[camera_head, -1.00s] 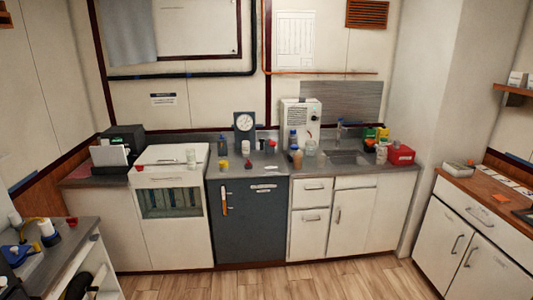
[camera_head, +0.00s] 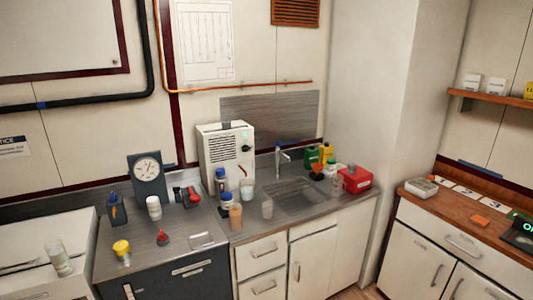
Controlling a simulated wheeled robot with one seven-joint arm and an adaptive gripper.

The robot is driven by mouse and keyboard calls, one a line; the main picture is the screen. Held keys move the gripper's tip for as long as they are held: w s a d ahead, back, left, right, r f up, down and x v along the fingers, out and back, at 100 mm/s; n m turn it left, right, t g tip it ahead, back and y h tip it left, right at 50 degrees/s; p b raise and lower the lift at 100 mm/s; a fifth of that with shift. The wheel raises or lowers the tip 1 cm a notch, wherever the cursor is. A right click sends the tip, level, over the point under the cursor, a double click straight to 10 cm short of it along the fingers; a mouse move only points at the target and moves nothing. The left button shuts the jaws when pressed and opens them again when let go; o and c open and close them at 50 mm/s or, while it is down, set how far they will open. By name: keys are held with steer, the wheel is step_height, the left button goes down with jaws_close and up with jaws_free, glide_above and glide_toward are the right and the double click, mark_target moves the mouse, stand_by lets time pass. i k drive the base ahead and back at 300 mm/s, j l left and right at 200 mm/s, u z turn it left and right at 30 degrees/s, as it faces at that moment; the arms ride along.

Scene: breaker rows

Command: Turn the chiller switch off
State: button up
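No switch with a readable chiller label shows. A white box unit (camera_head: 215,168) with a dark vent grille stands at the back of the steel counter, left of the sink. A small dark knob or switch (camera_head: 246,148) is on its front, with a small green mark above it. Its position is too small to tell. A dark-fronted unit (camera_head: 165,285) under the counter has labels that I cannot read. My gripper is not in view.
A wooden-topped counter (camera_head: 455,207) on the right holds cards and a device with a green display (camera_head: 521,230).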

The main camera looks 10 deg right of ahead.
mark_target(245, 148)
steer(key=i, duration=0.7)
steer(key=i+j+z, duration=0.1)
steer(key=i, duration=0.55)
steer(key=i+j, duration=0.15)
steer(key=i, duration=0.55)
